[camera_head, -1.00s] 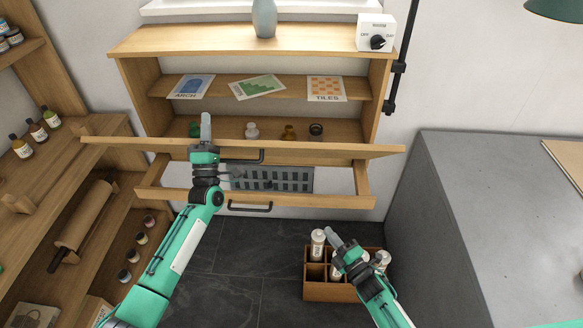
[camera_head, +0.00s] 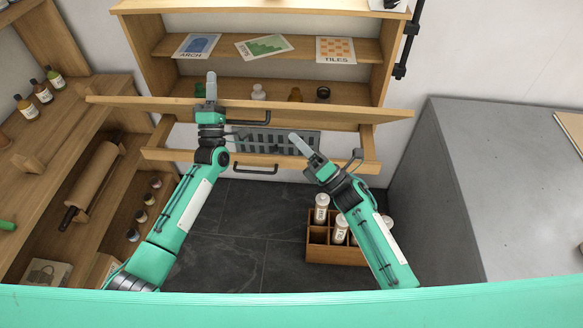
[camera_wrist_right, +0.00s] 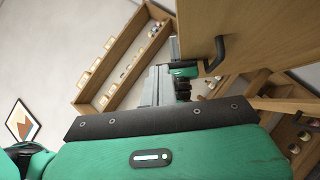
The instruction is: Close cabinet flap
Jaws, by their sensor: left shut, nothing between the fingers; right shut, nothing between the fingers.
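The wooden cabinet flap (camera_head: 300,113) is open, folded down and sticking out toward me below the shelves of the cabinet (camera_head: 150,50). Its black handle (camera_head: 258,124) is on the side facing me. In the right wrist view the flap (camera_wrist_right: 245,30) is at the upper right. My left gripper (camera_head: 211,86) is shut and empty, at the flap's left half with its fingertips above the flap's edge; I cannot tell if it touches. My right gripper (camera_head: 301,145) is shut and empty, below the flap and in front of the drawer.
An open drawer (camera_head: 155,154) with a grey slotted tray (camera_head: 270,140) lies below the flap. A wooden crate of bottles (camera_head: 320,252) stands on the floor. A grey counter (camera_head: 500,190) is at right, wooden shelving (camera_head: 60,140) at left.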

